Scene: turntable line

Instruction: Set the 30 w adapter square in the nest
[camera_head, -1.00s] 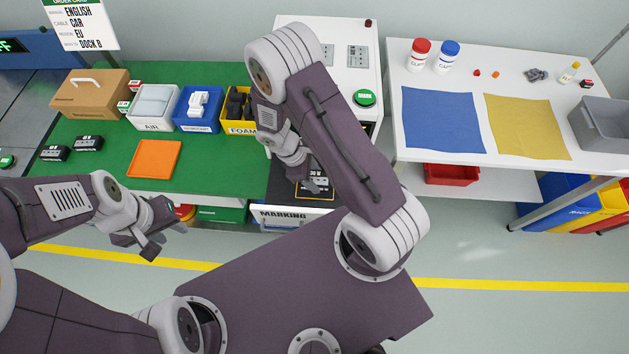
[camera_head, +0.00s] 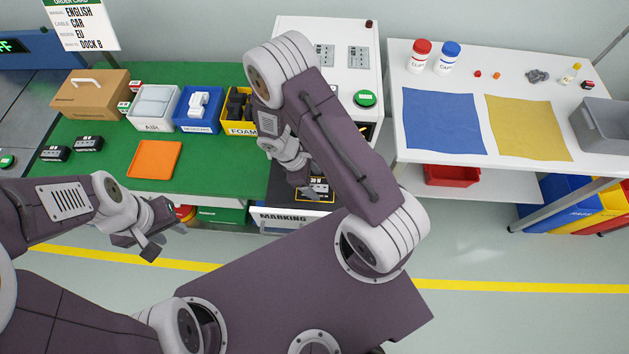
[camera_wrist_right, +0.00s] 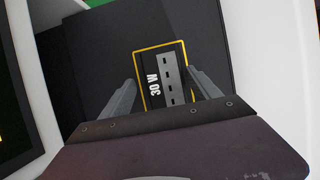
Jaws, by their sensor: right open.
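The 30 W adapter (camera_wrist_right: 153,88) is black with white lettering and a grey slotted strip. It lies within the yellow-outlined nest (camera_wrist_right: 137,66) on a dark surface, its sides looking roughly in line with the outline. In the head view the adapter (camera_head: 320,184) is partly hidden by my right gripper (camera_head: 303,186). My right gripper's fingers (camera_wrist_right: 162,88) are apart, one on each side of the adapter; I cannot tell whether either touches it. My left gripper (camera_head: 154,243) hangs in front of the green table, away from the adapter, and its jaw opening is unclear.
The marking station (camera_head: 285,219) has white side walls close around the nest. A green button (camera_head: 365,98) stands behind it. An orange tray (camera_head: 154,159) and several bins lie on the green table at left. A white table (camera_head: 400,141) stands at right.

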